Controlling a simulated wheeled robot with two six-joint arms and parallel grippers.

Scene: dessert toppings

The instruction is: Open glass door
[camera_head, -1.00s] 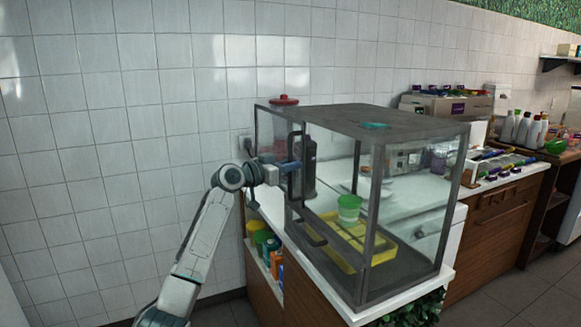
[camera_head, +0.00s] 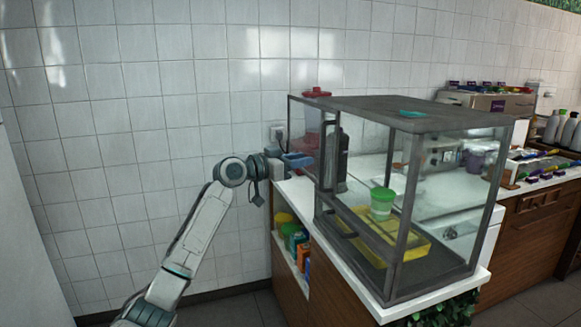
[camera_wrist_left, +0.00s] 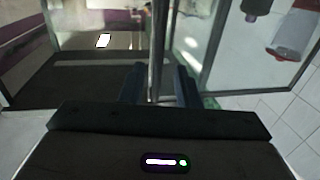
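The glass case (camera_head: 408,165) stands on the white counter, with a dark frame and roof. A glass door pane (camera_head: 303,120) juts out past the roof's back left corner, so it looks swung partly open. A dark upright handle (camera_head: 336,140) is at the case's left side. My left gripper (camera_head: 300,160) is just left of the case, its blue fingers pointing toward the handle. In the left wrist view, a thin upright bar (camera_wrist_left: 157,45) shows between the two fingers (camera_wrist_left: 160,88), with gaps beside it; the gripper looks open. My right gripper is not in view.
Inside the case are a green cup (camera_head: 382,202) and a yellow tray (camera_head: 418,250). A red-lidded jar (camera_head: 316,93) stands behind it. Shelves with bottles (camera_head: 290,232) sit below on the left. The tiled wall (camera_head: 200,110) is behind my arm; the floor at left is clear.

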